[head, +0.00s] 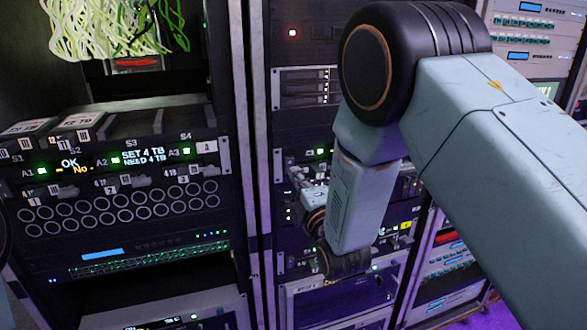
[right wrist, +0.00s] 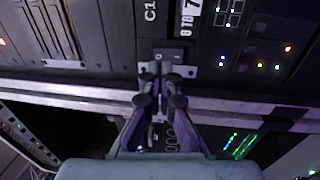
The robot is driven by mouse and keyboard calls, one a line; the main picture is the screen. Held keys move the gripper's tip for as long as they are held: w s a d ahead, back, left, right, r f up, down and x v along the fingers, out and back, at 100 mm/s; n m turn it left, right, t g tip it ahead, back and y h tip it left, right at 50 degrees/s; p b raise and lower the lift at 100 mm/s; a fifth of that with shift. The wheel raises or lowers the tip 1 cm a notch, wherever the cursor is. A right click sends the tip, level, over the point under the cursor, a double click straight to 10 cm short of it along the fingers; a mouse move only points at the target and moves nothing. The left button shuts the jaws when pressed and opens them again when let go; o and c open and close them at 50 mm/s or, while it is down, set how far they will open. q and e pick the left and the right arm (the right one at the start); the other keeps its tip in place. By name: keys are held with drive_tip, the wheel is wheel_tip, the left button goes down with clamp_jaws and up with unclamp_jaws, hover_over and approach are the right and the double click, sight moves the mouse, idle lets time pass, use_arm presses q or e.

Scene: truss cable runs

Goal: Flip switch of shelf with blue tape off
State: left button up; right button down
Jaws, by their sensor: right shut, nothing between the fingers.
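My right gripper (head: 304,186) is in front of the middle rack, partly hidden by my own forearm. In the right wrist view its two slim fingers (right wrist: 160,88) are shut with nothing between them. Their tips are close to a small dark block on a grey bracket (right wrist: 173,70) at a panel's edge; I cannot tell whether they touch. A narrow blue strip (head: 102,253) shows on the left rack; I cannot tell whether it is tape or a display. I cannot make out the task's switch with certainty. My left gripper is not in view.
The left rack holds a drive shelf (head: 110,150) with lit text and green lights. Pale cables (head: 110,25) hang above it. A metal upright (head: 247,150) separates the racks. More racks with blue displays (head: 518,55) stand at the right. My right arm hides much of the middle rack.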

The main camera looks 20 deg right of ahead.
sight(289, 162)
drive_tip(key=shift+w+r, duration=0.15)
drive_tip(key=shift+w, duration=0.8)
drive_tip(key=shift+w+a, duration=0.1)
drive_tip(key=shift+w, duration=0.3)
drive_tip(key=shift+w+r, duration=0.1)
drive_tip(key=shift+w, duration=0.1)
drive_tip(key=shift+r, duration=0.15)
